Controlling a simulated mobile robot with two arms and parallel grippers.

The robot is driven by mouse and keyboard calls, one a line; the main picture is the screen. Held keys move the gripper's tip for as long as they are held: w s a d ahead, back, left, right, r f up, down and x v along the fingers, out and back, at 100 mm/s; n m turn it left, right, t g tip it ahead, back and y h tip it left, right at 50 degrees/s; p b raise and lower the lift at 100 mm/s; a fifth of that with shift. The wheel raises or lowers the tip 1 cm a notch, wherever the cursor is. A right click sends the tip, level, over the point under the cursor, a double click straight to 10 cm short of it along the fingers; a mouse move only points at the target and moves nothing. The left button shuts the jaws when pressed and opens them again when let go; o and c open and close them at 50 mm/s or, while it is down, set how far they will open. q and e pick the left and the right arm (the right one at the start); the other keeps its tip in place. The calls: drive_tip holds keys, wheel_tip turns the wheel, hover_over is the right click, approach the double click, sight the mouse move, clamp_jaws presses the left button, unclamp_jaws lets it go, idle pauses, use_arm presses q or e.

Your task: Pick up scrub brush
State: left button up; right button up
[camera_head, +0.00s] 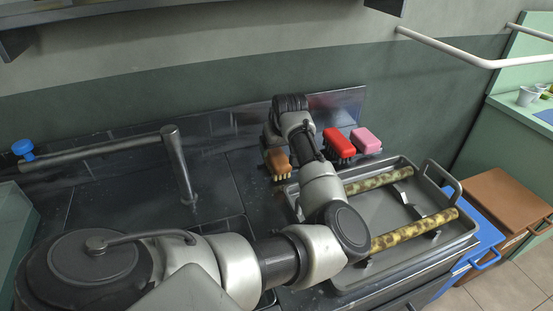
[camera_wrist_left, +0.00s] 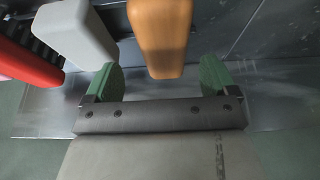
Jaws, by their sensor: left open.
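Several scrub brushes stand in a row against the back wall. In the head view I see an orange-brown brush (camera_head: 278,163) with pale bristles, a red brush (camera_head: 338,145) and a pink brush (camera_head: 366,140). The left wrist view shows the orange brush (camera_wrist_left: 160,35), a grey-white brush (camera_wrist_left: 75,35) and part of the red brush (camera_wrist_left: 28,62). My left gripper (camera_wrist_left: 160,79) is open, its green-padded fingers apart, with the orange brush's near end just ahead between them. Contact cannot be told. In the head view my wrist hides the fingers. My right gripper is not in view.
A metal tray (camera_head: 352,278) with two mottled rods (camera_head: 415,230) lies right of my forearm. A faucet (camera_head: 178,165) with a blue knob stands left. A white rail (camera_head: 450,48) juts out at upper right. Brown and blue bins stand beyond the tray.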

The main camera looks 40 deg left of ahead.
sight(276, 153)
use_arm(q)
drive_tip(key=shift+w+a+f, duration=0.1)
drive_tip(key=shift+w+f, duration=0.05)
drive_tip(key=shift+f, duration=0.2)
drive_tip(key=x, duration=0.4)
drive_tip(key=shift+s+a+f, duration=0.15)
drive_tip(key=shift+s+a, duration=0.1)
drive_tip(key=shift+s, duration=0.05)
drive_tip(key=shift+w+a+f, duration=0.1)
drive_tip(key=shift+f, duration=0.25)
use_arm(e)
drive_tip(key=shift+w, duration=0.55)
use_arm(q)
drive_tip(key=shift+r, duration=0.1)
drive_tip(key=shift+f+p, duration=0.3)
drive_tip(key=shift+p, duration=0.15)
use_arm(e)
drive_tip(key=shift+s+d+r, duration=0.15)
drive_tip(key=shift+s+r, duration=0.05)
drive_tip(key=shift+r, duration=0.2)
use_arm(q)
drive_tip(key=shift+c, duration=0.3)
drive_tip(key=c, duration=1)
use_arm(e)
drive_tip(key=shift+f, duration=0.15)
